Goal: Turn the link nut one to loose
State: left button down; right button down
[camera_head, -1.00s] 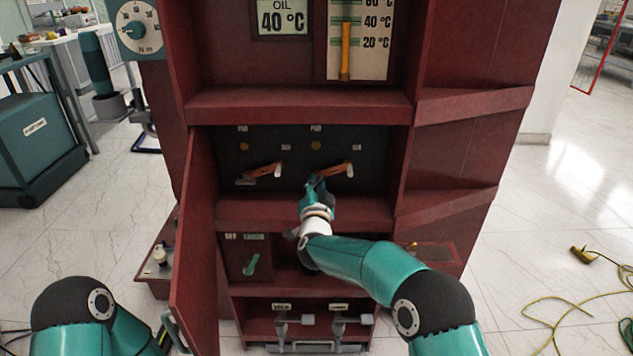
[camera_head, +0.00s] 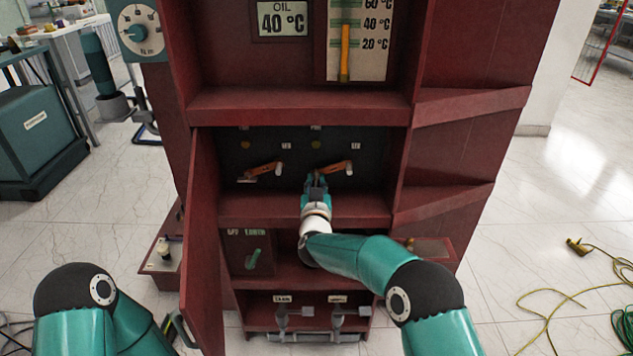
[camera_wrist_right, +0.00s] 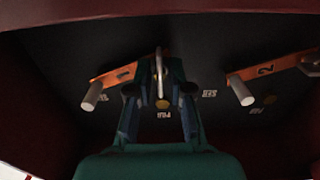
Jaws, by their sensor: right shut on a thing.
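Link one is an orange bar (camera_head: 338,168), the right-hand of two in the dark recess of the red cabinet. In the right wrist view, which looks turned upside down, this bar (camera_wrist_right: 117,74) carries a 1. My right gripper (camera_head: 316,182) is at the bar's left end in the head view. In the right wrist view its two dark fingers (camera_wrist_right: 160,88) are shut around the pale metal link nut one (camera_wrist_right: 160,70), whose hold they partly hide. A metal post (camera_wrist_right: 92,95) stands at the bar's other end. My left gripper is out of view.
A second orange bar (camera_head: 262,172), marked 2 in the wrist view, is to the left. Recess walls and the shelf (camera_head: 365,209) below are close to my right gripper. An open red door (camera_head: 201,240) stands left. Yellow buttons are above the bars.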

jog(key=shift+f, duration=0.45)
jog(key=c, duration=1.3)
grip_release()
jog(key=shift+r, duration=0.1)
jog(key=shift+r, duration=0.15)
jog(key=s, duration=1.2)
